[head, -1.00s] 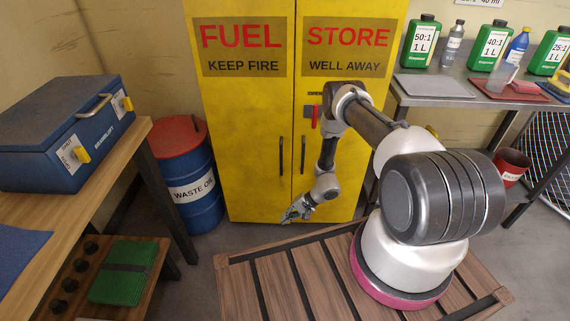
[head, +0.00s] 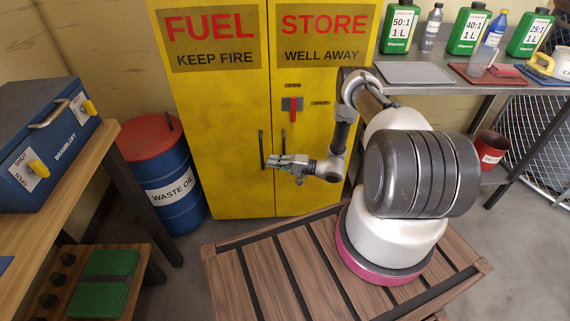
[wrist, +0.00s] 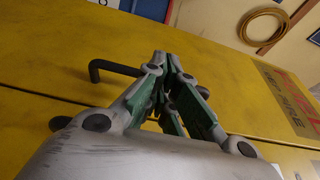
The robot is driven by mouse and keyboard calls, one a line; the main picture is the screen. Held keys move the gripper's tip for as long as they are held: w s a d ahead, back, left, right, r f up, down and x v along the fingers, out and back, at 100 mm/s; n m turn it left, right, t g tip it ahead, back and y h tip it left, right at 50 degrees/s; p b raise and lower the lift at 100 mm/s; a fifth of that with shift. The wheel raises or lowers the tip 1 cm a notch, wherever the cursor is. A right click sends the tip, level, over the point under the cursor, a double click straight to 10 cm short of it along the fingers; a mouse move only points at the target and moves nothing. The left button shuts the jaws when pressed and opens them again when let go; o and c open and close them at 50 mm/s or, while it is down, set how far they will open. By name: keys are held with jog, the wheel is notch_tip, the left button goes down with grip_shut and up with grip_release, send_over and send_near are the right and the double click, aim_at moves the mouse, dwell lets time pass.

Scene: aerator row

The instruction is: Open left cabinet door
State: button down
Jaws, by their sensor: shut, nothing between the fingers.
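The yellow cabinet (head: 225,120) stands ahead; its left door (head: 215,190) and right door (head: 315,130) look closed. Black vertical bar handles flank the middle seam: the left door handle (head: 262,146) and the right door handle (head: 283,141). My gripper (head: 268,162) is shut and empty, at the lower end of the left handle in the head view. In the wrist view, the fingertips (wrist: 170,58) overlap the left handle (wrist: 112,68); I cannot tell whether they touch. The right handle (wrist: 60,122) is partly hidden by my gripper. A red lever (head: 293,110) is on the right door, between OPEN and SHUT labels.
A blue waste oil drum (head: 170,190) stands left of the cabinet. A workbench with a blue box (head: 45,150) is at far left. A metal bench (head: 445,75) with green bottles is at right. A wooden slatted platform (head: 270,275) lies in front.

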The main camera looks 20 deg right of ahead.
jog(key=shift+s+a, duration=0.2)
jog(key=shift+a, duration=0.65)
jog(key=shift+s+a, duration=0.25)
jog(key=shift+a, duration=0.55)
jog(key=shift+s+a, duration=0.2)
jog(key=shift+a, duration=0.65)
